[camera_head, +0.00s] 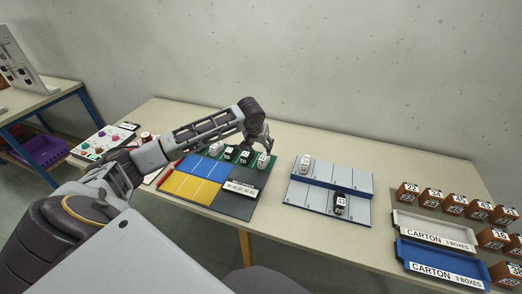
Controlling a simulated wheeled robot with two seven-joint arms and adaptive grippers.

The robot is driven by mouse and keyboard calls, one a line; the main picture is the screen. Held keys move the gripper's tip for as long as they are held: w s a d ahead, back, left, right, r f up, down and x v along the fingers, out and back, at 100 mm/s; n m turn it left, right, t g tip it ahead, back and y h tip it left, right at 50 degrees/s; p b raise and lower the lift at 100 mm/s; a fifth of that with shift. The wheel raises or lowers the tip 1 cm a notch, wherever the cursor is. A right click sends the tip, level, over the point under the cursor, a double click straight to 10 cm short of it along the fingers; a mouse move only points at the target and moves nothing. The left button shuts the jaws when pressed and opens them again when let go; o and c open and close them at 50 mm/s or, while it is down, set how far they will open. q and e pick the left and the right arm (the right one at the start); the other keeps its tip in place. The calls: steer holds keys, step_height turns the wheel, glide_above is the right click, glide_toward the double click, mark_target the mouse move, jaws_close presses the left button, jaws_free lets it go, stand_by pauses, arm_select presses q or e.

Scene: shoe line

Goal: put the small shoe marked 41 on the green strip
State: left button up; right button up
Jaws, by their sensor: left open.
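The green strip (273,161) runs along the back edge of a mat with blue, yellow and dark grey areas. Small shoes stand on it: a white one (216,148), two black ones (229,153) (245,157) and a white one at the right end (263,161). Another white shoe (304,164) and a black shoe (341,203) stand on the grey rack to the right. The shoes' numbers are too small to read, so I cannot tell which is 41. My left gripper (259,147) is open, pointing down just above the right-end white shoe. My right gripper is not in view.
The grey rack (325,210) has a blue divider. White and blue carton trays (440,262) and several brown boxes (409,193) fill the right end. A wall stands behind; the table's back middle is clear.

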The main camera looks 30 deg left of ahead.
arm_select(q)
steer(key=shift+s+d+r, duration=0.1)
steer(key=shift+s+r, duration=0.1)
steer(key=shift+r, duration=0.15)
stand_by(0.7)
